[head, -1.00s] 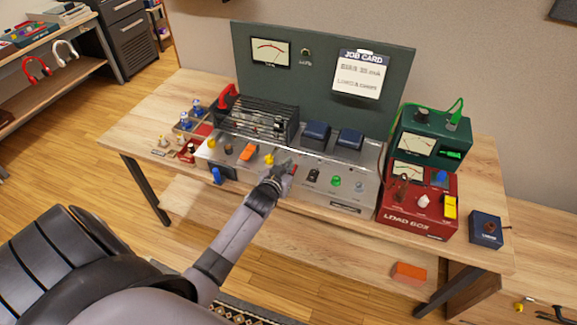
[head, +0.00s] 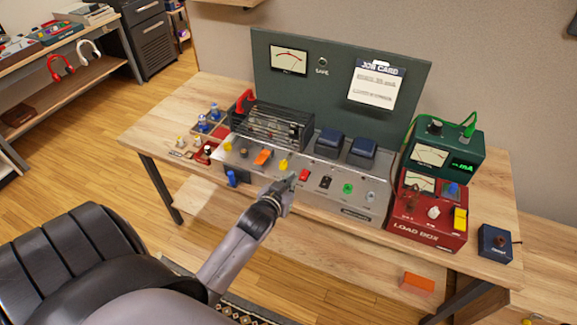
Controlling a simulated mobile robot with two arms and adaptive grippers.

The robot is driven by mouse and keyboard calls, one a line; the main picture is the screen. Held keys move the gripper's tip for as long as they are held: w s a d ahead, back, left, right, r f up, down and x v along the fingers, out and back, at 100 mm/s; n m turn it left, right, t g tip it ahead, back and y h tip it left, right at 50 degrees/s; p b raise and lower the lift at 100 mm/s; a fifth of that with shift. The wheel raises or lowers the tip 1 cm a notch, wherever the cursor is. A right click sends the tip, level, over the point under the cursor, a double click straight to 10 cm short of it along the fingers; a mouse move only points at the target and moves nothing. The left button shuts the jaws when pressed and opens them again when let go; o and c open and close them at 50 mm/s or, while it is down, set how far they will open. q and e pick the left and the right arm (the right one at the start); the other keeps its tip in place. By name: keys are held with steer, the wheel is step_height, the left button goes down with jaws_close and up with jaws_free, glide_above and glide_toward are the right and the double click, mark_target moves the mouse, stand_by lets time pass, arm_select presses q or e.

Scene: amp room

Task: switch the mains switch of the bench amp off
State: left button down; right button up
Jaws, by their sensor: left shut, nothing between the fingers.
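The bench amp (head: 330,205) is a silver chassis on the wooden bench, with a row of controls along its sloped front. These include a red switch (head: 304,175), a black switch (head: 326,182), a green part (head: 348,188) and a yellow knob (head: 283,164). Their labels are too small to read, and I cannot tell the position of the red switch. My left gripper (head: 287,184) is shut and empty, just in front of the panel and to the left of the red switch. I cannot tell whether it touches the panel. My right gripper is not in view.
A black-caged unit (head: 268,125) and two dark blue blocks (head: 329,140) stand on the amp. A red load box (head: 425,228) and a green meter unit (head: 445,150) are at the right. A green back panel (head: 335,90) carries a meter and a job card (head: 375,85).

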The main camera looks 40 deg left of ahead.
arm_select(q)
steer(key=shift+v, duration=1.1)
steer(key=shift+f, duration=0.25)
